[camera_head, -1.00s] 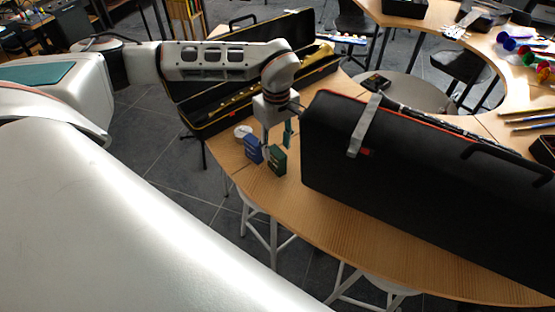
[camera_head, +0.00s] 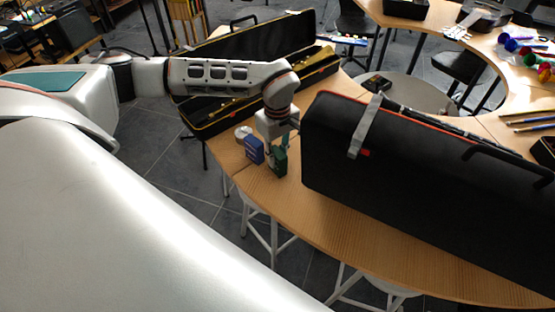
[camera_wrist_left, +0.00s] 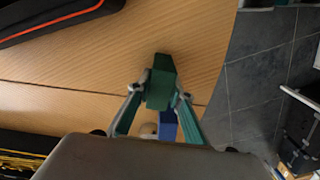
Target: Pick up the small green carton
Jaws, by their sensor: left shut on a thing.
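The small green carton (camera_head: 280,164) stands on the wooden table, left of the big black case. My left gripper (camera_head: 278,151) reaches down over it from above. In the left wrist view the carton (camera_wrist_left: 160,82) sits between the two green fingers of my left gripper (camera_wrist_left: 164,95), which is shut on it. In the head view the carton appears to be still at the table top; any gap below it cannot be made out. My right gripper is in neither view.
A blue carton (camera_head: 254,150) stands close to the left of the green one, with a white round item (camera_head: 243,132) behind it. The large black case (camera_head: 420,190) stands to the right. An open instrument case (camera_head: 205,122) lies behind. The table front is clear.

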